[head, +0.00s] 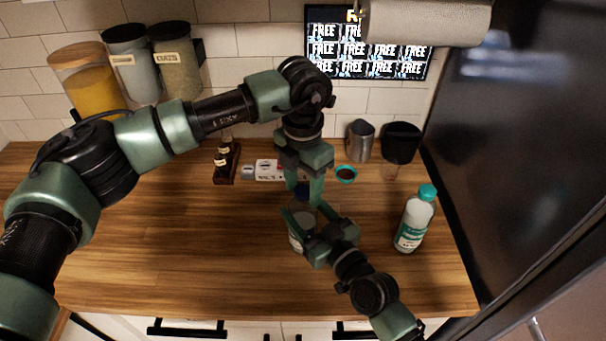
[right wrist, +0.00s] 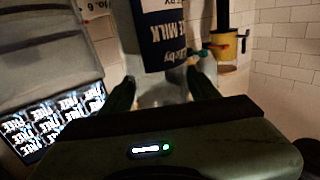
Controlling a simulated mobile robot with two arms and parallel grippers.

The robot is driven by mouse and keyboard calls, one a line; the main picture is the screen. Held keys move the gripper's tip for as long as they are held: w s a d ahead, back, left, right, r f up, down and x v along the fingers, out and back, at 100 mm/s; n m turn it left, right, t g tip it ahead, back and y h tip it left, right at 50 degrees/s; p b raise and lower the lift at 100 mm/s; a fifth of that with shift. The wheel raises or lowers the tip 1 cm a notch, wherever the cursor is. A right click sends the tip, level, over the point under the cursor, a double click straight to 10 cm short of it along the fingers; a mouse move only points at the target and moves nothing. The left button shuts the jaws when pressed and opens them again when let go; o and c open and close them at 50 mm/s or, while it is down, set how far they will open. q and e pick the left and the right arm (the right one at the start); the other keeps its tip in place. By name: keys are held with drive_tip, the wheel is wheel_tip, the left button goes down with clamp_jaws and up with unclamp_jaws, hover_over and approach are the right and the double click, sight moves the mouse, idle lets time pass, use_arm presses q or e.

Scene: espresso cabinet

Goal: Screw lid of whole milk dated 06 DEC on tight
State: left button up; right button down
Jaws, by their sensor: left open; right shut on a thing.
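A milk bottle with a dark blue lid (head: 301,193) stands at the middle of the counter, mostly hidden by my arms. Its white body (head: 294,243) shows below. In the right wrist view its dark blue label (right wrist: 162,38) reads "E MILK"; no date is legible. My right gripper (head: 302,226) is shut on the bottle's body from the front; its fingers also show in the right wrist view (right wrist: 160,92). My left gripper (head: 304,190) points down from above, open, with its fingers beside the lid. I cannot tell whether they touch it.
A second bottle with a teal cap (head: 413,222) stands to the right. Behind are a small rack of bottles (head: 226,165), a white box (head: 269,171), a teal cup (head: 346,174), a metal pitcher (head: 360,141) and a black container (head: 400,142). The counter's left is clear.

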use_arm(q)
drive_tip(key=shift+f, duration=0.15)
clamp_jaws()
drive_tip(key=shift+m, duration=0.3)
drive_tip(key=shift+o, duration=0.9)
unclamp_jaws()
wheel_tip(320, 180, up, 12)
